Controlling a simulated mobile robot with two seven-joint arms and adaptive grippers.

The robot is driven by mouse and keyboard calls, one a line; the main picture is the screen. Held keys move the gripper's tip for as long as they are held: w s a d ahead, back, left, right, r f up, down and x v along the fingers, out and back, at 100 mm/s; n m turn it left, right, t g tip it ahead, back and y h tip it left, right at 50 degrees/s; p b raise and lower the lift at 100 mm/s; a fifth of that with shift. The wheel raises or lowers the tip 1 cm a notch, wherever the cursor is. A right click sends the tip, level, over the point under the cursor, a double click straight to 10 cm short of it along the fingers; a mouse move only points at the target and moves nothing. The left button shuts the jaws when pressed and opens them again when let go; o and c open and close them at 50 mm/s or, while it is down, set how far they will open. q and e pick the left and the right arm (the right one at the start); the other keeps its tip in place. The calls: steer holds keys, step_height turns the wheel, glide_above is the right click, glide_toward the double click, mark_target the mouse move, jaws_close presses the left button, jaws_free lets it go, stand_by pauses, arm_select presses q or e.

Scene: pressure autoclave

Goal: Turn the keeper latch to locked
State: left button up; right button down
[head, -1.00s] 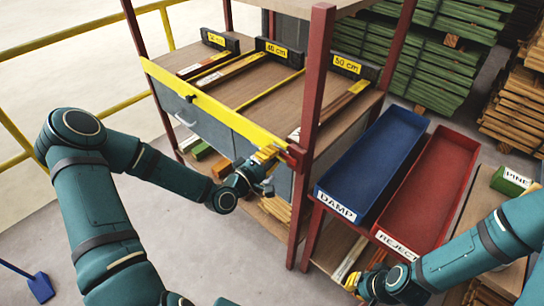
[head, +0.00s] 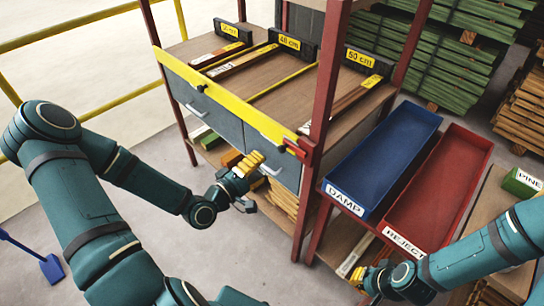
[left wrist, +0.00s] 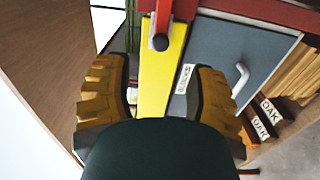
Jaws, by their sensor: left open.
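The red keeper latch (head: 294,147) sits at the right end of the yellow bar (head: 222,102), by the red front post. In the left wrist view the red latch (left wrist: 164,14) has a dark round knob (left wrist: 160,42) and lies over the end of the yellow bar (left wrist: 158,80). My left gripper (head: 252,170) is open and empty, apart from the latch, to its lower left. In the left wrist view its yellow ribbed fingers (left wrist: 155,90) stand either side of the bar. My right gripper (head: 365,278) is low at the right; its opening is unclear.
The bar crosses the front of a bench with grey drawers (head: 235,130) and length stops. A blue DAMP tray (head: 352,204) and a red REJECT tray (head: 412,242) stand right of the post. Open floor (head: 190,255) lies at the front left.

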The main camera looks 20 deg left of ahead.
arm_select(q)
steer(key=shift+v, duration=1.4)
steer(key=shift+d, duration=0.1)
steer(key=d+f+m+g, duration=0.6)
steer(key=d+f+g, duration=0.1)
steer(key=d+f, duration=0.3)
steer(key=s+d+f+m+g+y, duration=0.2)
steer(key=s+d+f+m+g, duration=0.4)
steer(key=s+f+g, duration=0.1)
steer(key=shift+s+g, duration=0.7)
steer(key=shift+s, duration=0.2)
